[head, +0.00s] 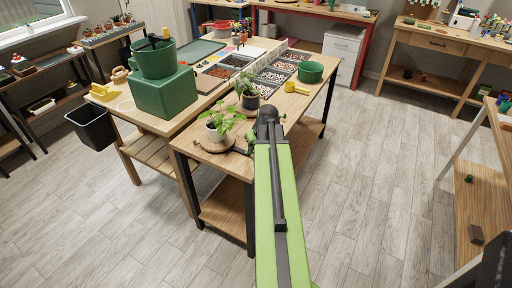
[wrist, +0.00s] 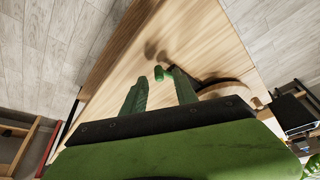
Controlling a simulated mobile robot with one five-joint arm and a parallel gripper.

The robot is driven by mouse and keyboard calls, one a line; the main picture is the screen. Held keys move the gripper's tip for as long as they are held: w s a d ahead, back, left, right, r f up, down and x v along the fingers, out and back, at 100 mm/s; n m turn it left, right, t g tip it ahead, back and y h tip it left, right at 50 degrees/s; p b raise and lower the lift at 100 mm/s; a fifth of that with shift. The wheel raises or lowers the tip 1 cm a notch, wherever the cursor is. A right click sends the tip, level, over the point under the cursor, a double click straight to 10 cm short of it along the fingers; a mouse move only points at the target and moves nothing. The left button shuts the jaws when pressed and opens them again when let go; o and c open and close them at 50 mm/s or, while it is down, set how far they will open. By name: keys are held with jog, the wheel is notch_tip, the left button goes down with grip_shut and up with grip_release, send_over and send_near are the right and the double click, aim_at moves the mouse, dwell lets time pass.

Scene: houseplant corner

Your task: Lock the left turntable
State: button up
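In the wrist view, part of a round wooden disc (wrist: 228,88) shows beyond my right finger. In the head view my gripper (head: 249,142) is just right of the turntable, partly hidden by my arm.
A second plant in a dark pot (head: 250,101) stands just behind. A green box (head: 166,93) with a green bucket (head: 155,58) is on the left, and a green bowl (head: 310,72) and yellow scoop (head: 296,88) at the right rear. The floor right of the table is clear.

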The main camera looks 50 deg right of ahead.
jog(key=p+v, duration=1.4)
jog(key=v, duration=0.2)
jog(key=shift+r, duration=0.25)
jog(key=w+a+n+y, duration=0.15)
jog(key=w+a, duration=0.35)
jog(key=a, duration=0.5)
jog(key=w+a+n, duration=0.3)
jog(key=w+a, duration=0.2)
jog(key=a, duration=0.4)
jog(key=w+a+n+y, duration=0.15)
jog(key=w+a, duration=0.35)
jog(key=a, duration=0.5)
jog(key=s+a+f+m+g+h, duration=0.1)
jog(key=s+a+g, duration=0.3)
jog(key=a, duration=1)
jog(key=shift+s+f+m, duration=0.3)
jog(key=shift+s+f, duration=0.15)
jog(key=shift+s, duration=0.4)
